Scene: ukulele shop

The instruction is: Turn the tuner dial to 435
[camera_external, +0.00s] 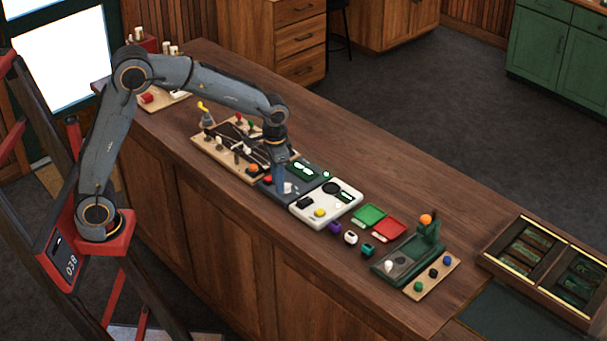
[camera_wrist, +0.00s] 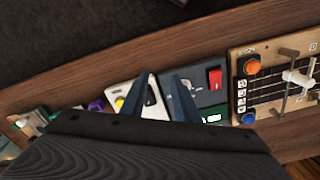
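A dark grey box (camera_external: 267,193) lies on the counter with a lit display (camera_external: 302,170), a red switch and a small whitish knob (camera_external: 288,188). In the wrist view the box (camera_wrist: 207,96) shows the red switch (camera_wrist: 215,79) and a pale knob-like part (camera_wrist: 187,84). It may be the tuner; I cannot read 435 or any number. My gripper (camera_external: 280,188) points down over this box, close to the whitish knob. In the wrist view its two fingers (camera_wrist: 168,75) stand apart with nothing seen between them. Whether they touch the knob is unclear.
A white device (camera_external: 318,208) with its own display and yellow button adjoins the box. A wooden board (camera_external: 215,157) with strings and pegs lies on the other side.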

